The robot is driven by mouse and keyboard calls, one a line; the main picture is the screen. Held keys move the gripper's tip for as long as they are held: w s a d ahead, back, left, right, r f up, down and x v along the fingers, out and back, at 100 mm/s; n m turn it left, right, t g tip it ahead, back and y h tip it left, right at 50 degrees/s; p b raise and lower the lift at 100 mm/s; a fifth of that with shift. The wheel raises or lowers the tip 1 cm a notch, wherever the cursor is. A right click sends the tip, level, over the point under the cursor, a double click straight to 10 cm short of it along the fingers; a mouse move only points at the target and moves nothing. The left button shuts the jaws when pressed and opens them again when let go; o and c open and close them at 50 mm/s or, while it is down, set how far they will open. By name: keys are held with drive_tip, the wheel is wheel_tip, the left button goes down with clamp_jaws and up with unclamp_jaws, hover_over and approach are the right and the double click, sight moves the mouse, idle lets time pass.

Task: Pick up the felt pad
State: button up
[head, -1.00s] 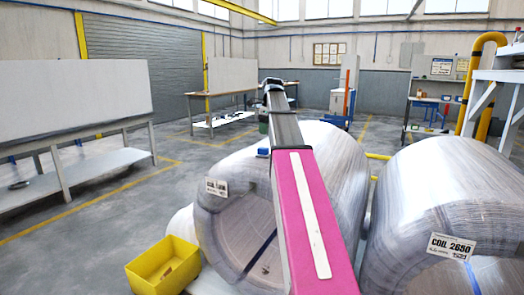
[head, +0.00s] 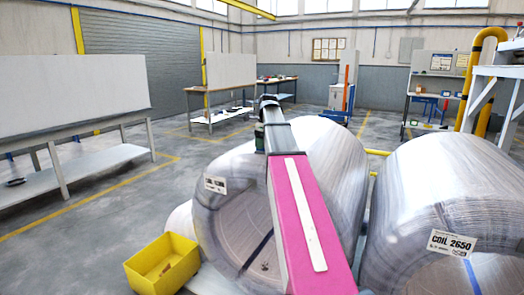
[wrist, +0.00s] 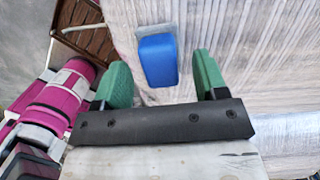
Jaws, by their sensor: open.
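A blue block with a grey strip along its far edge, apparently the felt pad (wrist: 158,60), lies on the wrapped surface of a coil (wrist: 220,35). It shows in the wrist view at upper centre. My gripper (wrist: 161,78) is open, with one green finger to the left of the block and one to the right. The block appears in the gap between the fingers and slightly beyond them, not gripped. In the head view the green finger end of my gripper (head: 260,138) is over the left coil (head: 335,150), and my arm hides the blue block.
A second wrapped coil (head: 425,190), labelled COIL 2650, stands close on the right. A yellow bin (head: 162,265) is at lower left. A white shelf frame (head: 490,95) and a yellow post (head: 470,85) are at the right. Open floor lies to the left.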

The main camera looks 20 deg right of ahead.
drive_tip(key=shift+w+a+f, duration=0.1)
drive_tip(key=shift+f, duration=0.75)
drive_tip(key=c, duration=0.8)
drive_tip(key=shift+r, duration=0.2)
drive_tip(key=shift+r, duration=0.25)
drive_tip(key=r, duration=0.3)
drive_tip(key=shift+a+r, duration=0.25)
drive_tip(key=shift+r, duration=0.1)
drive_tip(key=a+r, duration=0.6)
drive_tip(key=a, duration=0.5)
drive_tip(key=shift+s+r, duration=0.25)
drive_tip(key=shift+s, duration=0.1)
drive_tip(key=shift+o, duration=0.4)
drive_tip(key=shift+f, duration=0.1)
